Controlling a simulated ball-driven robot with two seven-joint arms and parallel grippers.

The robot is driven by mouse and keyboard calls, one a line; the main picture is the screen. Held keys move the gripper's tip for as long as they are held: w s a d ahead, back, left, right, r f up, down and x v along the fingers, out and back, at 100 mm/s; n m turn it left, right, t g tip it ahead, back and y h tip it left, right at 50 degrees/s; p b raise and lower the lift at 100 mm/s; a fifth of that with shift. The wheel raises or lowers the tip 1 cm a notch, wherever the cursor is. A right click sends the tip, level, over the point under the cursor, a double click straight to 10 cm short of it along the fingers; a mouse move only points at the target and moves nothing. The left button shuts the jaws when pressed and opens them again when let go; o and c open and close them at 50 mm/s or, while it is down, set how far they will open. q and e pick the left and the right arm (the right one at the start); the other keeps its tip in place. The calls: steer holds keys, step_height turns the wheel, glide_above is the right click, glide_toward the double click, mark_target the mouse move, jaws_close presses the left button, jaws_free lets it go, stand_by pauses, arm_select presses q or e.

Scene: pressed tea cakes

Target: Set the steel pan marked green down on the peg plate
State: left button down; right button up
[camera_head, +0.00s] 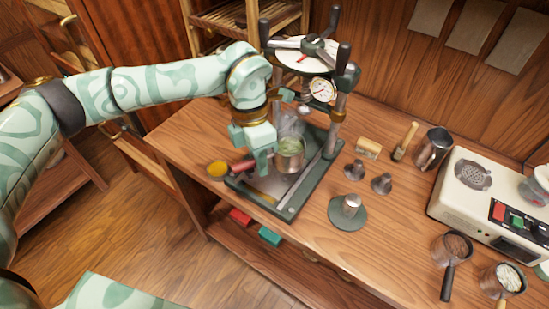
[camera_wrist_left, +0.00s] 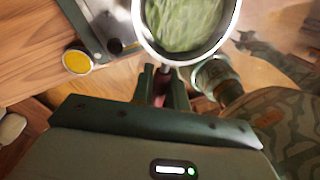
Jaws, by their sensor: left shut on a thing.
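The steel pan (camera_head: 290,156) holds green leaves and has a reddish handle. My left gripper (camera_head: 262,160) is shut on that handle, with the pan over the dark base of the press. The pan is also large at the top of the left wrist view (camera_wrist_left: 186,52), with the handle between the fingers (camera_wrist_left: 168,88). I cannot tell whether the pan touches anything below it. A round dark green plate (camera_head: 338,219), with a steel cylinder standing on it, lies right of the press base; it looks like the peg plate, but I cannot be sure. My right gripper is not in view.
The press (camera_head: 318,148) with its gauge stands close behind the pan. Two small grey weights (camera_head: 381,184), a wooden block (camera_head: 368,148) and a steel jug (camera_head: 434,149) stand to the right. Two other pans (camera_head: 455,246) are near the cream appliance (camera_head: 490,200). A yellow-topped tin (camera_head: 217,169) sits left.

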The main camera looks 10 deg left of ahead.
arm_select(q)
steer(key=n, duration=0.2)
steer(key=w+d+f+n, duration=0.1)
steer(key=n, duration=0.1)
steer(key=d+n+t, duration=0.1)
steer(key=n, duration=0.2)
steer(key=shift+w+f+h, duration=0.15)
steer(key=shift+w+h, duration=0.15)
steer(key=shift+h, duration=0.1)
steer(key=f+n+b, duration=0.2)
steer(key=f, duration=0.1)
steer(key=f+n+b, duration=0.1)
steer(key=f, duration=0.1)
steer(key=shift+w+d+n+t+b, duration=0.3)
steer(key=shift+w+d+t+b, duration=0.05)
steer(key=shift+t+b, duration=0.05)
steer(key=shift+f, duration=0.5)
steer(key=shift+r, duration=0.1)
steer(key=shift+f, duration=0.8)
steer(key=c, duration=1.3)
jaws_free()
steer(key=shift+s, duration=0.1)
